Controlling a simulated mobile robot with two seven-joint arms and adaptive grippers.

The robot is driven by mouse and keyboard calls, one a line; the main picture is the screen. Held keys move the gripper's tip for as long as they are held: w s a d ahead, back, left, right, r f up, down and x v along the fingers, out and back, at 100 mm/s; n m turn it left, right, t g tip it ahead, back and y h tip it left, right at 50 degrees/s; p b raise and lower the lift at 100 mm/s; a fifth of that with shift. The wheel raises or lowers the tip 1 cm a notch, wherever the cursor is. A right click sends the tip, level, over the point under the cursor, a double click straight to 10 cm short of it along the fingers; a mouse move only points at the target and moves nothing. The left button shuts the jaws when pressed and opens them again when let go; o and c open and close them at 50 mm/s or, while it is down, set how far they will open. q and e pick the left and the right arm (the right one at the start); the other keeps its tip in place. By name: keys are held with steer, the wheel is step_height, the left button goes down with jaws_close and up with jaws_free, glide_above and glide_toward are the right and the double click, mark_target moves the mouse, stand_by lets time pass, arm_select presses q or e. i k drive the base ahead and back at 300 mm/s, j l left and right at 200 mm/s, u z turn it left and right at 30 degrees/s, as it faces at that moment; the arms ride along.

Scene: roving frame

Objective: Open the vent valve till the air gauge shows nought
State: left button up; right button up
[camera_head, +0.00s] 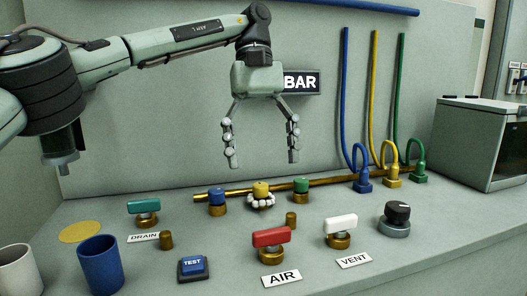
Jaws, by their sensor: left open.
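The vent valve has a white bar handle (341,224) on a brass body, behind a card reading VENT (353,260). A black display reading BAR (302,82) is on the back wall; my left gripper covers its left part, and no number shows. I cannot tell if it is the air gauge. The air valve has a red handle (271,237) behind the AIR card (281,279). My left gripper (263,162) hangs open and empty, fingers down, above the bench behind these valves. It is up and left of the white handle, apart from it. My right gripper is out of view.
A teal-handled DRAIN valve (144,206), a blue TEST button (193,266) and a blue cup (101,265) stand at left. A black knob (397,212) is right of the vent valve. Coloured fittings on a brass pipe (330,181) lie behind. A dark-fronted box (485,140) stands at right.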

mark_target(338, 226)
steer(key=k+j, duration=1.05)
steer(key=k, duration=0.3)
